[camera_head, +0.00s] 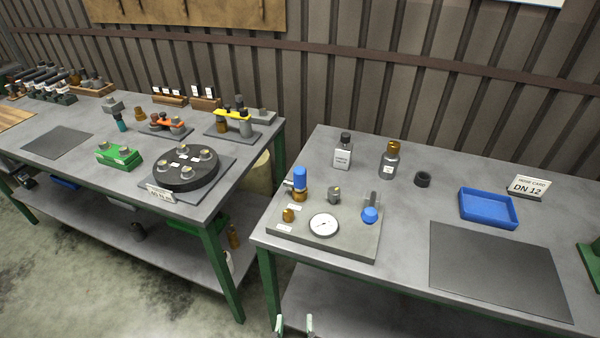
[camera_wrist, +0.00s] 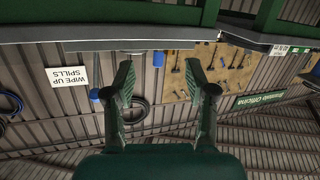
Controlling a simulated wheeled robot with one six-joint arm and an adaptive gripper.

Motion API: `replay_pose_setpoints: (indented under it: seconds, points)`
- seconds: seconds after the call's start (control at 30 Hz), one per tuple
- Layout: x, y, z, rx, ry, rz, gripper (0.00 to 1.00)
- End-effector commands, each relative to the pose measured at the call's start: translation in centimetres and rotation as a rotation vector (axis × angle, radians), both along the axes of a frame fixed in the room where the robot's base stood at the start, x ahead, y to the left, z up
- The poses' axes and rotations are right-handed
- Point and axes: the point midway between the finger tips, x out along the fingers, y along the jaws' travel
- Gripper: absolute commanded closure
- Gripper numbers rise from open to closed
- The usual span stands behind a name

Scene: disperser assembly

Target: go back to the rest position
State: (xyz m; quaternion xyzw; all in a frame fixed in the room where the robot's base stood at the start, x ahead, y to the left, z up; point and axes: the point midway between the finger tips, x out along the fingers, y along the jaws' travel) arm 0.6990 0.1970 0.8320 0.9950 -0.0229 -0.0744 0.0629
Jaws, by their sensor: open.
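My gripper (camera_head: 295,324) shows only as two pale fingertips at the bottom edge of the head view, in front of and below the right table's front edge. In the wrist view my gripper (camera_wrist: 163,85) has its two green fingers spread wide with nothing between them. The wrist picture is upside down, with the table edge (camera_wrist: 150,37) across its top and the wall behind. The rest of my arm is hidden in the head view.
The left table (camera_head: 85,169) carries several fixtures. A gap separates the tables; bare floor (camera_head: 120,290) lies at lower left.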

Motion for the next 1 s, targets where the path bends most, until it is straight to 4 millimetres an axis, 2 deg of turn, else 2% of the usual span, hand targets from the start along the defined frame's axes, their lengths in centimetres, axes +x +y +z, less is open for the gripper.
replay_pose_setpoints:
  seconds: [0.17,0.27,0.4,0.53,0.63,0.77,1.0]
  points:
    - [-1.7,-3.7,-3.0,-0.048,0.092,0.048,0.44]
    - [-3.5,-6.4,-4.8,-0.072,0.157,0.088,0.44]
    - [-7.2,-9.8,-6.7,-0.079,0.239,0.150,0.44]
    - [-11.1,-12.3,-7.3,-0.062,0.285,0.196,0.44]
    - [-14.1,-13.8,-6.9,-0.035,0.301,0.218,0.44]
    - [-17.8,-15.3,-5.3,0.008,0.295,0.225,0.44]
    - [-23.7,-17.6,-0.4,0.088,0.226,0.162,0.44]
